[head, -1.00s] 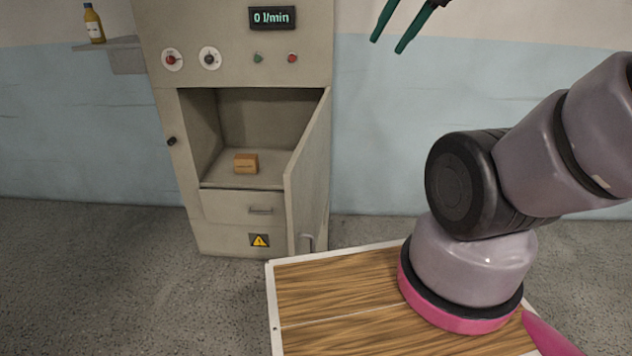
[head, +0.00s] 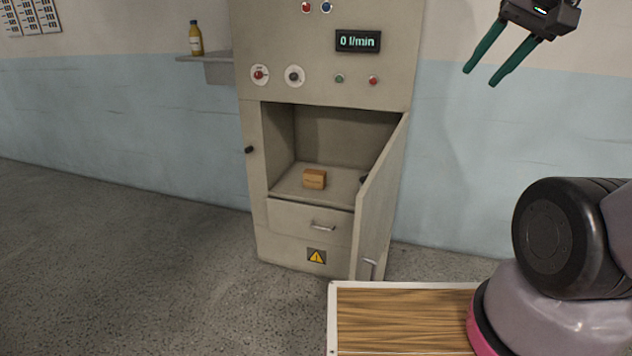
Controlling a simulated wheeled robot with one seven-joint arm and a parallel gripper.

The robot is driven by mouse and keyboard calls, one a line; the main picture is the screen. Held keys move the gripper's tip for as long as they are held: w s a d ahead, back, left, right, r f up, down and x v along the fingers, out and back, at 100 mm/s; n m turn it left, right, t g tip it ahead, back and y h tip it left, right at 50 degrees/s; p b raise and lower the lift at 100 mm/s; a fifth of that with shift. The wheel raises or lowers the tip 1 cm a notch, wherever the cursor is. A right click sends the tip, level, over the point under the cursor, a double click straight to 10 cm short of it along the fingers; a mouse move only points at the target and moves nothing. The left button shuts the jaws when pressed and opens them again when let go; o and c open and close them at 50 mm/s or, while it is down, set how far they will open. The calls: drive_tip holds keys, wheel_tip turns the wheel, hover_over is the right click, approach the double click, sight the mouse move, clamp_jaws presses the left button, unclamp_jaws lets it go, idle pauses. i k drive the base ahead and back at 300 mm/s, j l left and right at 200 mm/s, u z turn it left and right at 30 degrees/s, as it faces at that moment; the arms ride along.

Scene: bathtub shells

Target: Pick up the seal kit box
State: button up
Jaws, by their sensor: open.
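A small brown-orange box (head: 314,179), which looks like the seal kit box, sits on the floor of the open compartment in the grey cabinet (head: 258,222). It is near the front edge of that compartment, and its printing is too small to read. My gripper (head: 480,78) is at the upper right, in front of the wall. Its two green fingers are apart with nothing between them. It is well away from the box, higher and to the right.
The cabinet door (head: 380,205) stands open on the compartment's right side. A closed drawer (head: 305,220) is below. A wall shelf (head: 215,65) holds a yellow bottle (head: 195,38). Grey floor (head: 120,260) is clear at the left.

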sight(313, 179)
drive_tip(key=j, duration=1.6)
drive_tip(key=i+j, duration=0.2)
drive_tip(key=j, duration=0.15)
drive_tip(key=i+j, duration=0.2)
drive_tip(key=j, duration=0.15)
drive_tip(key=i+j, duration=0.2)
drive_tip(key=j, duration=0.2)
drive_tip(key=i+j, duration=0.1)
drive_tip(key=i, duration=0.25)
drive_tip(key=i+j, duration=0.1)
drive_tip(key=i, duration=0.25)
